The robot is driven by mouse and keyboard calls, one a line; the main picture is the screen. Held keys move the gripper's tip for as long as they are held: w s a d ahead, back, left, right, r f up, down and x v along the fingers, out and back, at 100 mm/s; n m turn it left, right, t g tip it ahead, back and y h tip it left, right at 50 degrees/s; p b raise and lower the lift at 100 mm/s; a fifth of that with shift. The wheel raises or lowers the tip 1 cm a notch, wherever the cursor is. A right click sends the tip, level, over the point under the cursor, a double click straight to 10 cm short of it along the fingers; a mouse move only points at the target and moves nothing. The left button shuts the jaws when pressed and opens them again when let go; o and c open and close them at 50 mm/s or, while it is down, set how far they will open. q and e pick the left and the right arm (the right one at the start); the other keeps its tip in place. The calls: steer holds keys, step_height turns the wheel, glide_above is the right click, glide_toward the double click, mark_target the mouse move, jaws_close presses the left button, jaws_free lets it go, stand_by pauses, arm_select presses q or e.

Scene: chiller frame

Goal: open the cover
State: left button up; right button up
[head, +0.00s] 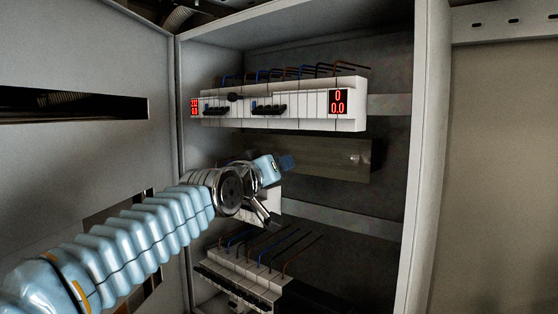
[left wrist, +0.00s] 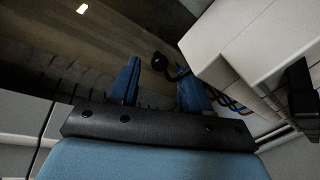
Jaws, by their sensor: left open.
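A dark, see-through cover (head: 325,160) spans the middle of the cabinet below the upper breaker row, and it looks closed. In the left wrist view, the cover's glossy surface (left wrist: 50,45) fills the upper left. My left gripper (head: 287,162) is in front of the cover's left part, its blue fingers pointing right. In the left wrist view, its fingers (left wrist: 158,85) are spread apart. A small round black knob (left wrist: 160,61) shows between and beyond the fingertips; I cannot tell if either finger touches it. My arm hides the cover's lower left.
A white breaker row (head: 290,104) with red displays and black switches is above the cover. Another breaker row (head: 240,276) with bent wires is below. The open cabinet door (head: 80,60) stands at left, the frame post (head: 428,160) at right.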

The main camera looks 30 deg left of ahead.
arm_select(q)
steer(key=shift+w+a, duration=0.15)
steer(key=shift+w, duration=0.85)
steer(key=shift+c, duration=0.3)
jaws_close()
